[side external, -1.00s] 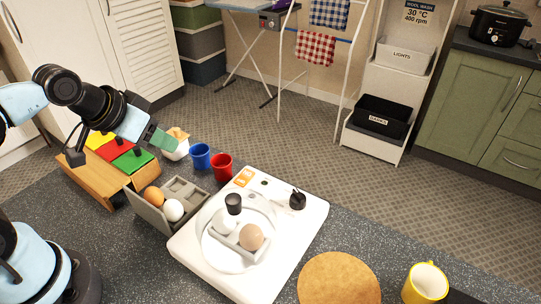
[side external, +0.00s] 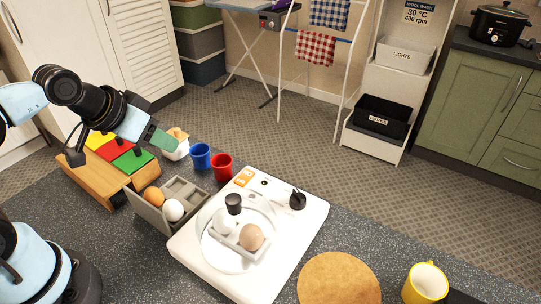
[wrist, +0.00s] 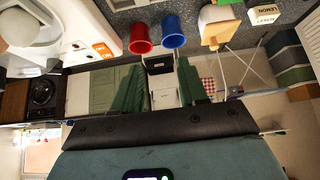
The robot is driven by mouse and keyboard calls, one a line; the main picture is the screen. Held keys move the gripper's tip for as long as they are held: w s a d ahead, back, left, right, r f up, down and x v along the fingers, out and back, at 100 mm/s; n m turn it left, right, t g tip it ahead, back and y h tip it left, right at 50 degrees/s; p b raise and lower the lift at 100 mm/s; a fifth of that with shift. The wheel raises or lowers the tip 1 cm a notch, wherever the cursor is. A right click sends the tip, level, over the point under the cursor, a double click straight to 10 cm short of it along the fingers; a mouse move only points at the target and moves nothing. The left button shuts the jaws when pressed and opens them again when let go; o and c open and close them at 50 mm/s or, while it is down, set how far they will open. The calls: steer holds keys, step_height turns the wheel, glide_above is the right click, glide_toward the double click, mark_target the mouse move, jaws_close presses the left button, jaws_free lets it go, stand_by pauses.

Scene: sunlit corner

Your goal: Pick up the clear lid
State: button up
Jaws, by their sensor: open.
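The clear lid (side external: 215,222) is a see-through dome with a black knob (side external: 233,203) on top. It appears to sit on the white egg cooker (side external: 285,245), over a white egg and a brown egg (side external: 251,237) in a grey holder. Its outline is faint. My gripper (side external: 160,142) is up and to the left of the cooker in the side external view, well apart from the lid. In the wrist view my gripper (wrist: 160,85) has its two green fingers spread, with nothing held between them. The cooker (wrist: 70,40) shows at the upper left there.
A grey egg tray (side external: 188,190) holds a brown and a white egg left of the cooker. Blue (side external: 200,156) and red (side external: 221,166) cups stand behind. A wooden stand (side external: 85,172) with coloured panels is left. A round cork mat (side external: 340,280) and yellow mug (side external: 426,283) are front right.

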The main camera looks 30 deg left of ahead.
steer(key=shift+o, duration=1.4)
step_height(320, 180, up, 10)
steer(key=g, duration=0.7)
glide_above(233, 199)
step_height(233, 199, down, 6)
steer(key=shift+w+a+f, duration=0.1)
steer(key=shift+w, duration=0.05)
steer(key=shift+f, duration=2.65)
